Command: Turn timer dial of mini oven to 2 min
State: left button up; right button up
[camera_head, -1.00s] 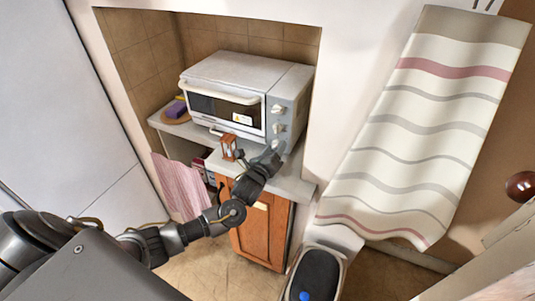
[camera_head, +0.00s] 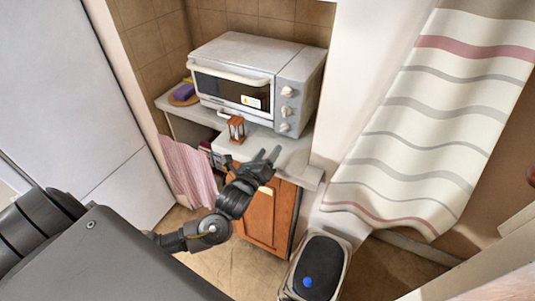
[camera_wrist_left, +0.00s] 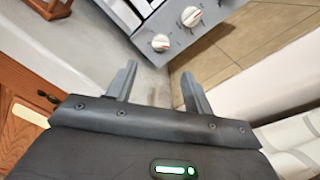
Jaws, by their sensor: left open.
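The white mini oven (camera_head: 232,83) stands on the counter in the alcove, with its door shut. Its grey right panel carries three dials in a column: top (camera_head: 287,91), middle (camera_head: 286,111) and lowest (camera_head: 284,127). I cannot read their marks or tell which is the timer. My left gripper (camera_head: 268,156) is open and empty, below and in front of the lowest dial, apart from it. My right gripper is not in view.
A small wooden hourglass-like object (camera_head: 236,129) stands on the counter (camera_head: 300,172) in front of the oven. A purple item (camera_head: 184,91) lies left of it. A wooden cabinet (camera_head: 268,215) is below; a bin (camera_head: 316,265) and striped cloth (camera_head: 425,120) are at right.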

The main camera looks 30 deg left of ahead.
aim_at(283, 130)
pick_arm(q)
jog(key=shift+w+a+r+n+b, duration=0.15)
jog(key=shift+r+n+b, duration=0.2)
jog(key=shift+n+b, duration=0.3)
jog(key=w, duration=0.2)
jog(key=w+p, duration=0.1)
jog(key=w, duration=0.2)
jog(key=w+p, duration=0.1)
jog(key=w, duration=0.2)
jog(key=shift+w+a, duration=0.2)
jog(key=shift+a, duration=0.05)
jog(key=shift+w+f, duration=0.1)
jog(key=shift+w, duration=0.75)
